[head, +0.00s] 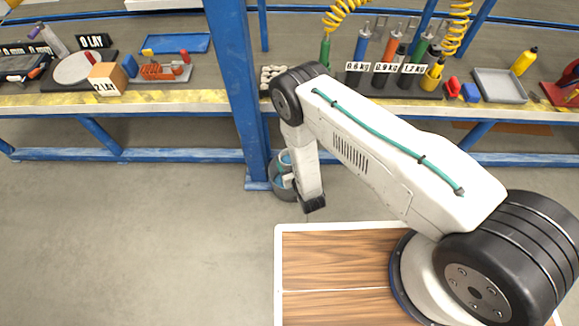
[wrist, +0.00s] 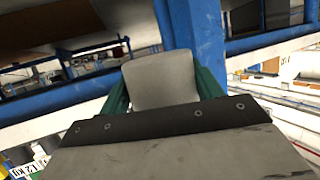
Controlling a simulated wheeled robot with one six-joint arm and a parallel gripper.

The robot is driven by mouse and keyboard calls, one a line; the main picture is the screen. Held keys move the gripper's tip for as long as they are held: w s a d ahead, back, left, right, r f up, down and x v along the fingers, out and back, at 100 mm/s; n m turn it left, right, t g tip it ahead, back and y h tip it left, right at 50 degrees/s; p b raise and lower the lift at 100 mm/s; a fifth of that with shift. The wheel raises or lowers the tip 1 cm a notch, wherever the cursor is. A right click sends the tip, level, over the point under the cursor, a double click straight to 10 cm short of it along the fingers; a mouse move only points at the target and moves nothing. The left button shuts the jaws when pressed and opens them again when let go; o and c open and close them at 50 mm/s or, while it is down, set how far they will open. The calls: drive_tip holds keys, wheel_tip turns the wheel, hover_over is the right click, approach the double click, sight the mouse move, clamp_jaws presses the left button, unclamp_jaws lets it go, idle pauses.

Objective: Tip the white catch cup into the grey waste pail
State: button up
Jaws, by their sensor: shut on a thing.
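My gripper (wrist: 163,88) shows its green fingers in the wrist view, shut on the pale grey-white catch cup (wrist: 160,72). The cup stands out between the fingers, and its inside does not show. In the head view my forearm hangs down in front of the blue post, and the gripper and cup are mostly hidden by it. The grey waste pail (head: 284,194) stands on the floor at the post's foot, partly behind my forearm. A small white and bluish part shows over the pail's mouth; I cannot tell whether it is the cup.
The blue post (head: 236,90) rises close beside the pail. Behind runs a long bench (head: 140,103) with a yellow edge, holding tools, trays and weight-labelled holders. A blue lower rail (head: 130,157) runs under it. The floor at the left is clear.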

drive_tip(key=w+f+g, duration=0.1)
drive_tip(key=w+f, duration=0.3)
drive_tip(key=w, duration=0.6)
drive_tip(key=shift+d+g, duration=0.15)
drive_tip(key=shift+g, duration=0.15)
drive_tip(key=shift+f, duration=0.1)
idle(0.4)
